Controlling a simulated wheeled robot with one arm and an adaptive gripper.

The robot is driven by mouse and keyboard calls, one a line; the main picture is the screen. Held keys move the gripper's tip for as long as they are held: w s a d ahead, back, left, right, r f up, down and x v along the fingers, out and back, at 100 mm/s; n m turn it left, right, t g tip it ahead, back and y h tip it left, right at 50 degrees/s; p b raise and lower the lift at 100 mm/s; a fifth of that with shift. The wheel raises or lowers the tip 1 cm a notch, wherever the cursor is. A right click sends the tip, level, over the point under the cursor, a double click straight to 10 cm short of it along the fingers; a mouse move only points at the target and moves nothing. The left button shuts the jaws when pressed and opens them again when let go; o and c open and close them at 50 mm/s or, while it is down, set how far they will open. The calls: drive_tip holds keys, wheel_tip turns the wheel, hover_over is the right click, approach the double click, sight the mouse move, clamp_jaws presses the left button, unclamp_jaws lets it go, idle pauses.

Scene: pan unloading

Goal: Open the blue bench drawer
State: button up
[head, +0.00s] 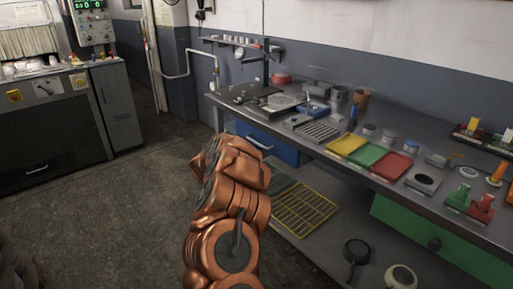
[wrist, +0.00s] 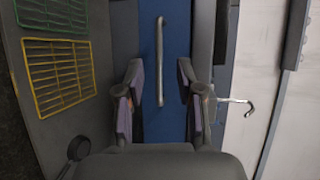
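The blue bench drawer (head: 283,151) is under the left part of the bench and looks shut. Its pale bar handle (head: 258,142) shows on its front. In the wrist view the blue drawer front (wrist: 178,45) fills the middle, with the silver handle (wrist: 160,55) running up and down the picture. My gripper (wrist: 160,88) is open, one finger on each side of the handle's lower part in that picture. I see no contact, and the distance to the handle is unclear. In the head view my copper arm hides the gripper.
A yellow rack (head: 305,208) and dark pans (head: 357,252) are on the lower shelf. A green drawer (head: 440,243) is at right. The bench top (head: 345,160) holds coloured trays and tools. Open floor (head: 110,215) is at left.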

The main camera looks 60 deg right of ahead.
sight(256, 143)
drive_tip(key=shift+m+g+h, duration=0.3)
drive_tip(key=shift+m+g, duration=0.2)
drive_tip(key=shift+g, duration=0.1)
drive_tip(key=shift+s+d+f+p, duration=0.15)
drive_tip(key=shift+s+d+f, duration=0.2)
drive_tip(key=shift+d, duration=1.2)
drive_tip(key=shift+s+d+f+p, duration=0.2)
drive_tip(key=shift+d+f, duration=0.25)
drive_tip(key=shift+d, duration=1.1)
drive_tip(key=shift+s+d+f+p, duration=0.15)
drive_tip(key=shift+s+d+f, duration=0.2)
drive_tip(key=shift+d, duration=1.2)
drive_tip(key=shift+c, duration=0.3)
clamp_jaws()
drive_tip(key=shift+w, duration=0.1)
